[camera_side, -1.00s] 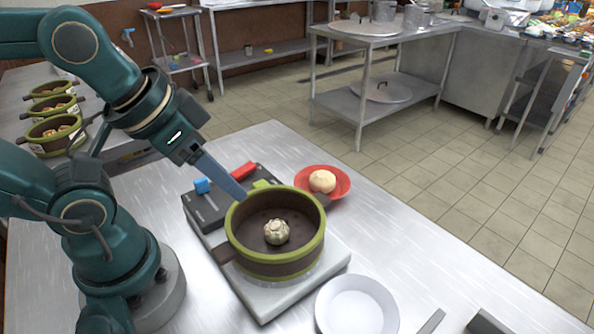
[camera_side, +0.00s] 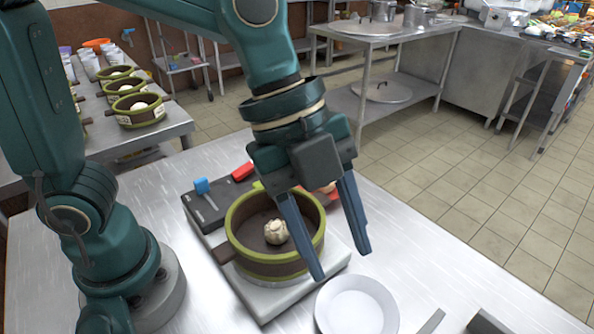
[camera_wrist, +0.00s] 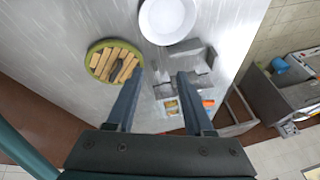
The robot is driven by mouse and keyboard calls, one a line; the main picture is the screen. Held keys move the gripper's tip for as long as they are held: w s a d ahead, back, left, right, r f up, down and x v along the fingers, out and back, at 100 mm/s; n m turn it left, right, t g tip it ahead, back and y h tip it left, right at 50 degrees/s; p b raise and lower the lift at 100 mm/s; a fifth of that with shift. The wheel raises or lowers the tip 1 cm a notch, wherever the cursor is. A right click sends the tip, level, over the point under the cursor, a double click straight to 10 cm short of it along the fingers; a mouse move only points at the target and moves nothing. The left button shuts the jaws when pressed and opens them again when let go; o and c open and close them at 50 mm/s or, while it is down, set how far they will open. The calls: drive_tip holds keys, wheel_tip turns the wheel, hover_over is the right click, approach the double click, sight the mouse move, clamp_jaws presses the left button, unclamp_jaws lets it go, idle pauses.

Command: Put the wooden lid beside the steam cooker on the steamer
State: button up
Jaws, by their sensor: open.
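The wooden lid (camera_wrist: 104,64), round with light slats, a dark handle and a green rim, lies on the steel table in the wrist view. It does not show in the side view. The steamer, a dark pot with a green rim (camera_side: 238,245), stands uncovered on the cooker (camera_side: 262,305) with a pale bun (camera_side: 276,232) inside. My gripper (camera_side: 340,262) is open and empty, pointing down, and overlaps the pot's right side in the side view. In the wrist view my gripper (camera_wrist: 160,75) has its fingers apart, right of the lid.
A white plate (camera_side: 356,308) lies just right of the cooker; it also shows in the wrist view (camera_wrist: 168,18). Grey blocks (camera_wrist: 190,55) and a small tray with coloured items (camera_wrist: 180,107) are near the table edge. More pots (camera_side: 140,110) stand on the left rear table.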

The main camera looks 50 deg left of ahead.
drive_tip(key=s+d+f+m+g, duration=0.1)
drive_tip(key=s+d+f+m, duration=0.1)
drive_tip(key=s+d+f, duration=0.1)
drive_tip(key=s+d+f+m+g+y, duration=0.1)
drive_tip(key=s+d+f+m+g, duration=0.1)
drive_tip(key=d+f, duration=0.1)
drive_tip(key=s+d+f+m+g, duration=0.1)
drive_tip(key=s+d+f, duration=0.2)
drive_tip(key=shift+s+m+g, duration=0.3)
drive_tip(key=shift+m+g, duration=0.1)
drive_tip(key=shift+x, duration=2.4)
clamp_jaws()
